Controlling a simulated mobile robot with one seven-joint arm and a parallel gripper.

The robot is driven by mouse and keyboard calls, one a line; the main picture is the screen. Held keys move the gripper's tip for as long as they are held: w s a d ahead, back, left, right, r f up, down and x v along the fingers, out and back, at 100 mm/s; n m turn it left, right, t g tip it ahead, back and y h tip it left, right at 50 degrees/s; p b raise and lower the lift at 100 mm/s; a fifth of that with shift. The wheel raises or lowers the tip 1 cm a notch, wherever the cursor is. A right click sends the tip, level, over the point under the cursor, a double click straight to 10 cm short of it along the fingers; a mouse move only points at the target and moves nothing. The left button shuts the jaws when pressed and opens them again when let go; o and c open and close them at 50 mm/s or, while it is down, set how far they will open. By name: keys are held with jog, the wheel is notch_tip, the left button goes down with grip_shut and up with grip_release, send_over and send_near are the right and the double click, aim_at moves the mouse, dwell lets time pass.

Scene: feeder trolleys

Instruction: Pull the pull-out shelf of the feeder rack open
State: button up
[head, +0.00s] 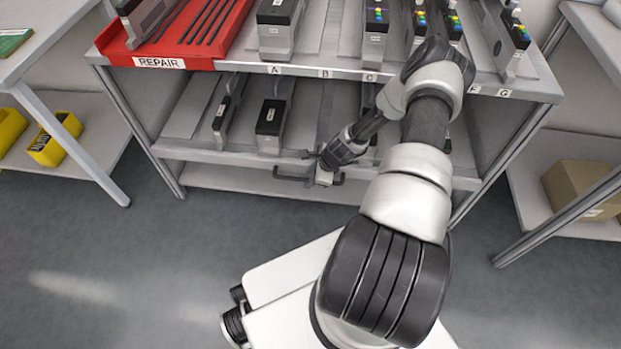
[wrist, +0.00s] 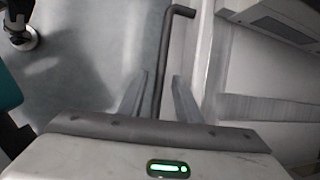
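The pull-out shelf (head: 215,154) is the lower level of the feeder rack (head: 330,72), below the labelled top. A dark bar handle (head: 288,178) sticks out from its front edge. My gripper (head: 324,178) is at the handle, reaching down in front of the shelf, and hides part of the bar. In the wrist view the handle (wrist: 167,60) runs lengthwise between the two fingers of my gripper (wrist: 159,78). The fingers are apart, with a gap to the bar on each side. The handle's bent end shows beyond the fingertips.
Dark feeders (head: 270,122) stand on the pull-out shelf. More feeders (head: 376,25) and a red REPAIR tray (head: 205,57) are on the rack top. Side tables with yellow bins (head: 48,148) and a cardboard box (head: 580,188) flank it. The floor at front left is clear.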

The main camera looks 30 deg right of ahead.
grip_shut()
jog(key=shift+s, duration=0.1)
